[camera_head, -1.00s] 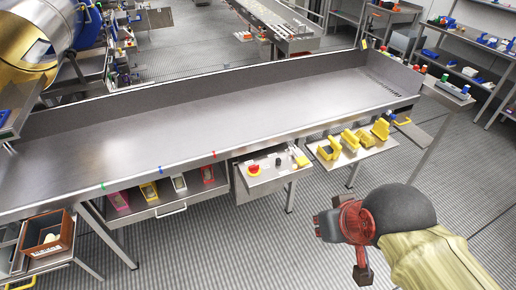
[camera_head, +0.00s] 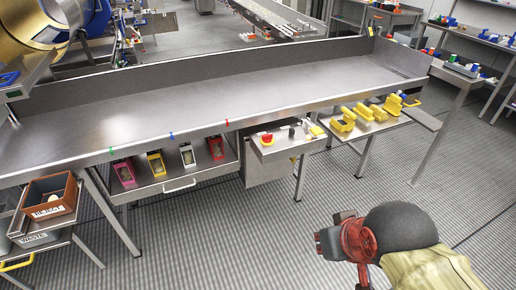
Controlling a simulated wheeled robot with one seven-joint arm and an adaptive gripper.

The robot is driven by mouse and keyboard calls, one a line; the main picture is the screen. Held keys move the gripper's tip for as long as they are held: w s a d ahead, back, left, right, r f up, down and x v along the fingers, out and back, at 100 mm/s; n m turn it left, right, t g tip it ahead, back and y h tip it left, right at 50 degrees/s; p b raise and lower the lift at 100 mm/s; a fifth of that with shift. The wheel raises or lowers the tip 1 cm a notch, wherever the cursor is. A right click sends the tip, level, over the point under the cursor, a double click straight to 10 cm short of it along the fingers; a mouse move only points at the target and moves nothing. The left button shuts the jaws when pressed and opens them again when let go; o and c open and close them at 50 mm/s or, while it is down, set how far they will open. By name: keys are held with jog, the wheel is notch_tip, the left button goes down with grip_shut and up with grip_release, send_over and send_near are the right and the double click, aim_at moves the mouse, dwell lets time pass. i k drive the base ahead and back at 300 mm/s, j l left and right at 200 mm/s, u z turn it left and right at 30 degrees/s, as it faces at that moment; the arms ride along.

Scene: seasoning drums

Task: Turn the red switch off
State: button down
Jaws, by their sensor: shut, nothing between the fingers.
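A red round switch (camera_head: 267,138) on a yellow base sits on the top of a small grey control box (camera_head: 285,147). The box is mounted at the front of the long steel table. A black knob (camera_head: 292,131) and a small yellow part stand to its right on the same panel. My gripper (camera_head: 328,241) is at the lower right, dark with a red body, seen from behind and above. It is shut and empty. It shows well below and to the right of the switch in the picture, clearly apart from it. The switch's exact position state is too small to tell.
The long steel table (camera_head: 190,100) spans the view. Yellow holders stand on a side shelf (camera_head: 380,124) right of the panel. Coloured scoop bins sit in an open drawer (camera_head: 150,187) to the left. A brown bin (camera_head: 62,206) is far left. The floor before the panel is clear.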

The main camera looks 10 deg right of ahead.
aim_at(267, 138)
jog(key=i+l, duration=0.15)
jog(key=i, duration=0.45)
jog(key=i+l, duration=0.2)
jog(key=i, duration=0.35)
jog(key=i+l, duration=0.15)
jog(key=i, duration=0.45)
